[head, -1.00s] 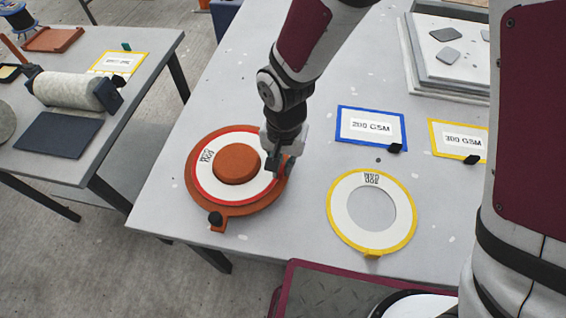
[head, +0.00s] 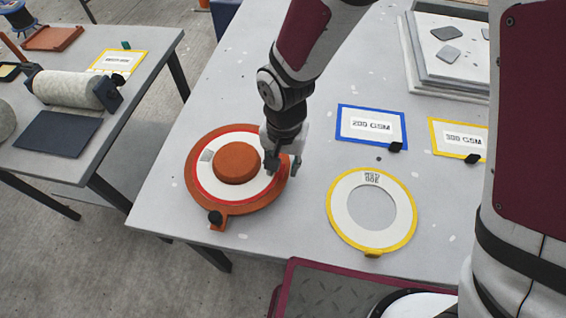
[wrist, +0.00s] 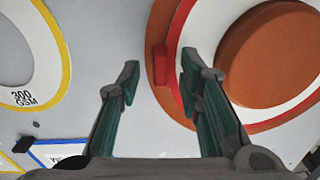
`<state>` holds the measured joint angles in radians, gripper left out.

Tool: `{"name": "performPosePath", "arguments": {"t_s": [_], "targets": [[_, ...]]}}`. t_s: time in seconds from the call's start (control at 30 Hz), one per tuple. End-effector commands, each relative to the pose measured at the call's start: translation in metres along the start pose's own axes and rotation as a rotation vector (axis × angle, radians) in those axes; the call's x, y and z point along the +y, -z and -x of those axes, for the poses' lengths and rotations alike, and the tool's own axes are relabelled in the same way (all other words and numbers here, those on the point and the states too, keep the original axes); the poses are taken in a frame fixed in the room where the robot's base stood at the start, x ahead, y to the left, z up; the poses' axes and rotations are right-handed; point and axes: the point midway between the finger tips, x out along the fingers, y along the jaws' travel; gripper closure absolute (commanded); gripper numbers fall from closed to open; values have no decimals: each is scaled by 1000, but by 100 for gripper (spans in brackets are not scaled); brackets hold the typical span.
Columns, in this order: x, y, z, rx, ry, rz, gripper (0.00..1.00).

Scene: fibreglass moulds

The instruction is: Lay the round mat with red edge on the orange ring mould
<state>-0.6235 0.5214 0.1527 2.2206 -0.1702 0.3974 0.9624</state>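The round mat with red edge (head: 207,178) lies on the orange ring mould (head: 197,199), around its raised round centre (head: 237,163). In the head view it looks flat, with a rim of orange showing outside the red edge. In the wrist view the mat (wrist: 205,45) is at the right, with its red tab (wrist: 161,72) sticking out towards the fingers. My gripper (head: 283,168) is at the mould's right edge. Its fingers (wrist: 157,80) stand apart, the tab lying between them and free of them. The far side of the tab is partly hidden by the gripper in the head view.
A round mat with yellow edge (head: 346,214) lies to the right on the table. Blue (head: 338,122) and yellow (head: 433,136) framed label cards lie behind it. A stepped pale block (head: 412,65) stands at the back right. The table's left edge is close to the mould.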

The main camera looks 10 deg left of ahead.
Motion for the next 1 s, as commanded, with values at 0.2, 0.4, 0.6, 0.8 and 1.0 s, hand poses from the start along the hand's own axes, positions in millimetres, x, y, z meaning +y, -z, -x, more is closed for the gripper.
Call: {"name": "performPosePath", "arguments": {"t_s": [0.2,0.4,0.6,0.8,1.0], "targets": [[-1,1,31,5,5,-1,67],[-1,1,73,5,4,-1,67],[-1,1,104,3,3,-1,67],[0,0,117,1,1,0,67],[0,0,118,0,0,0,67]]}}
